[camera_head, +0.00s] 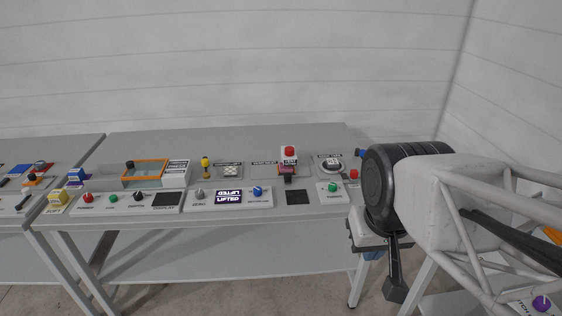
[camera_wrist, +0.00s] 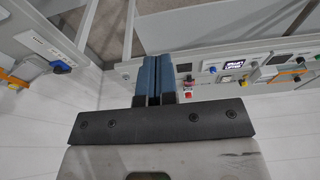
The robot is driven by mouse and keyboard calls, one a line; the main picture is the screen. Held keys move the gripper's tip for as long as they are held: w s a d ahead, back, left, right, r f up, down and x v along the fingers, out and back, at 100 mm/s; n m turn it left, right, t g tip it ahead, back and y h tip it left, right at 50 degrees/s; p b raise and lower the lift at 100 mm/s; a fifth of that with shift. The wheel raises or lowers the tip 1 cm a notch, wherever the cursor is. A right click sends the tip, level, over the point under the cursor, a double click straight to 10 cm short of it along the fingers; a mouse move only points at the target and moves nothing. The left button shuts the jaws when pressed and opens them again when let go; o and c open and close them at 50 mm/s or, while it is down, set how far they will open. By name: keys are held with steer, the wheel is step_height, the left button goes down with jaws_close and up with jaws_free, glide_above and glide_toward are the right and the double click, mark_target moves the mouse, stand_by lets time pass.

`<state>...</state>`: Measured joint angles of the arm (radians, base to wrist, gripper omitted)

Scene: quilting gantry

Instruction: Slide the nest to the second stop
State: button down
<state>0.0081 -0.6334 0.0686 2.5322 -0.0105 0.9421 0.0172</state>
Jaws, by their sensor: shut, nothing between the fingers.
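My gripper is low at the right end of the bench in the head view, mostly hidden behind my arm; a bit of its blue fingers (camera_head: 372,256) shows. In the wrist view my gripper (camera_wrist: 158,62) has its two blue fingers shut together, with nothing between them. No part is clearly labelled as the nest, and I cannot tell which it is. A station with a red knob (camera_head: 289,152) and a dark pink block (camera_head: 288,170) stands right of the bench's middle. My gripper is apart from both.
The grey bench (camera_head: 270,132) carries a display (camera_head: 228,197) reading LIFTED, a yellow knob (camera_head: 205,163), a round dial (camera_head: 331,165) and a green button (camera_head: 332,187). Another bench (camera_head: 60,148) adjoins on the left. The bench's back strip is clear.

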steer(key=c, duration=1.5)
jaws_free()
steer(key=o, duration=0.5)
steer(key=shift+w+r, duration=0.25)
steer(key=shift+w, duration=0.3)
steer(key=shift+o, duration=1.1)
steer(key=w+a+r, duration=0.1)
steer(key=w+r, duration=0.1)
steer(key=w, duration=1.4)
steer(key=shift+w+n+g, duration=0.3)
steer(key=shift+w+n, duration=0.05)
steer(key=shift+n, duration=0.05)
steer(key=n+g, duration=0.2)
glide_above(288, 175)
step_height(288, 175, down, 23)
steer(key=shift+s+f, duration=0.1)
steer(key=shift+f, duration=0.1)
steer(key=shift+w+f, duration=0.3)
steer(key=shift+f, duration=0.1)
